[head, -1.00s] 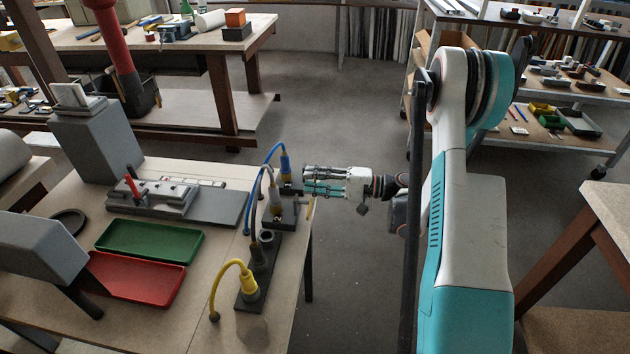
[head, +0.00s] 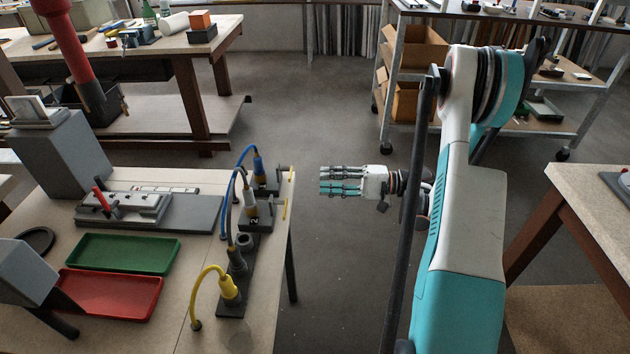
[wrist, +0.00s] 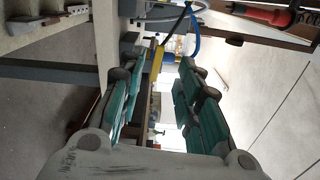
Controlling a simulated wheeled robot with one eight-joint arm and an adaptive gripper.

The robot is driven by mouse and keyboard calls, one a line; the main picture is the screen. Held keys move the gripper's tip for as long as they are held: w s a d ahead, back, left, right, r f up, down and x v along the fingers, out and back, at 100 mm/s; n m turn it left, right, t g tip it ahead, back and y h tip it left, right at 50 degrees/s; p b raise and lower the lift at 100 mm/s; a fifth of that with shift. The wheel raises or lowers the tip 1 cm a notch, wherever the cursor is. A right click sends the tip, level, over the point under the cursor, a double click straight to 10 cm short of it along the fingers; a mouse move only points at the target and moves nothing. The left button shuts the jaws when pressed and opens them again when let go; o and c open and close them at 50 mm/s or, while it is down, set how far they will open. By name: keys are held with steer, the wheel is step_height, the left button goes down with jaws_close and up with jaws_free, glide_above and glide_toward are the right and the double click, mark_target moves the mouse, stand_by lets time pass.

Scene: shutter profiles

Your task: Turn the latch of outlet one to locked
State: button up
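Outlets stand along the right edge of the workbench. The far outlet (head: 272,189) holds a blue plug (head: 258,168) and has a yellow latch (head: 291,173) by the bench edge. The middle outlet (head: 262,224), marked 2, holds a pale plug (head: 250,203) and has another yellow latch (head: 284,208). I cannot read a number one. My gripper (head: 322,181) is empty in the air right of the bench, clear of both latches. In the wrist view my gripper (wrist: 152,78) has its fingers apart, with a yellow latch (wrist: 157,64) showing beyond them; I cannot tell which.
A dark strip (head: 233,307) nearer the front holds a yellow plug (head: 229,291) and a grey socket. Blue and yellow cables loop above the bench. Green (head: 128,240) and red (head: 150,305) trays lie to the left. Open floor (head: 335,270) lies right of the bench.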

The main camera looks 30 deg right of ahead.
steer(key=shift+s+d, duration=0.25)
steer(key=shift+d, duration=0.1)
steer(key=shift+c, duration=0.7)
step_height(320, 180, up, 16)
steer(key=n+g+h+p, duration=0.1)
steer(key=g+h+p, duration=0.9)
steer(key=h, duration=0.5)
glide_above(290, 174)
step_height(290, 174, down, 14)
steer(key=b, duration=0.5)
jaws_close()
